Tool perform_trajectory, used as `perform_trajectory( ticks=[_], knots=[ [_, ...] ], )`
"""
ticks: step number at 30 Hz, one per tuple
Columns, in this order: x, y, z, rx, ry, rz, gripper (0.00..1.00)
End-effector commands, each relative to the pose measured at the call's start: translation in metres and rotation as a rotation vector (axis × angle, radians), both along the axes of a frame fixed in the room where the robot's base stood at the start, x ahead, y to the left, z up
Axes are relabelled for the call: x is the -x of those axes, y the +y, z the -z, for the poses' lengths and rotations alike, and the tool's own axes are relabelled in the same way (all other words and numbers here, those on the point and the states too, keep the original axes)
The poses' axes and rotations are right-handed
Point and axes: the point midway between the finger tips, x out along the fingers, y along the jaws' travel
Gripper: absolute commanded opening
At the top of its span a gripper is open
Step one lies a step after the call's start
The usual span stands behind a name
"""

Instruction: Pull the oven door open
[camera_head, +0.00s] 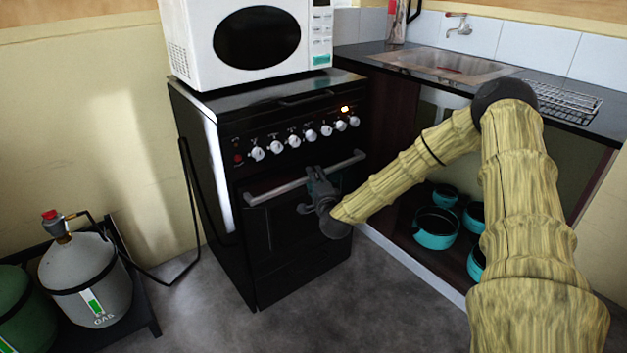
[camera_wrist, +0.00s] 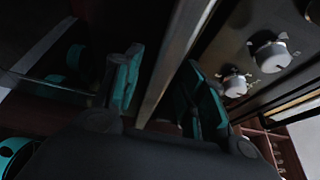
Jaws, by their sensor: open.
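The black oven (camera_head: 290,225) stands against the wall, with a row of white knobs above its door. The oven door (camera_head: 283,222) looks shut. Its silver bar handle (camera_head: 280,190) runs across the door's top. My gripper (camera_head: 317,178) is at the right half of the handle. In the wrist view the open fingers of my gripper (camera_wrist: 160,95) stand on either side of the handle (camera_wrist: 178,60), with a gap visible on both sides. Two knobs (camera_wrist: 268,52) show just right of the fingers. My gripper holds nothing.
A white microwave (camera_head: 250,42) sits on top of the oven. A counter with a sink (camera_head: 450,65) stands to the right, with teal pots (camera_head: 436,228) on the shelf below. Gas cylinders (camera_head: 85,277) stand at the left. The grey floor before the oven is clear.

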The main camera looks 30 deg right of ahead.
Motion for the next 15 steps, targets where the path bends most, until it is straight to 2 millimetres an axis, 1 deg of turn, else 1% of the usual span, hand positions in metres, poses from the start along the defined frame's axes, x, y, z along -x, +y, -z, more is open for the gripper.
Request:
perform_trajectory(
  ticks=[4,13,14,15],
  knots=[
    [-0.0073,-0.0021,0.0005,0.0,0.001,-0.001,0.41],
    [-0.0089,-0.0025,0.0002,0.0,0.001,-0.001,0.41],
    [-0.0088,-0.0024,0.0002,0.0,0.001,-0.001,0.37],
    [-0.0087,-0.0025,0.0002,0.0,0.001,-0.001,0.3]
  ],
)
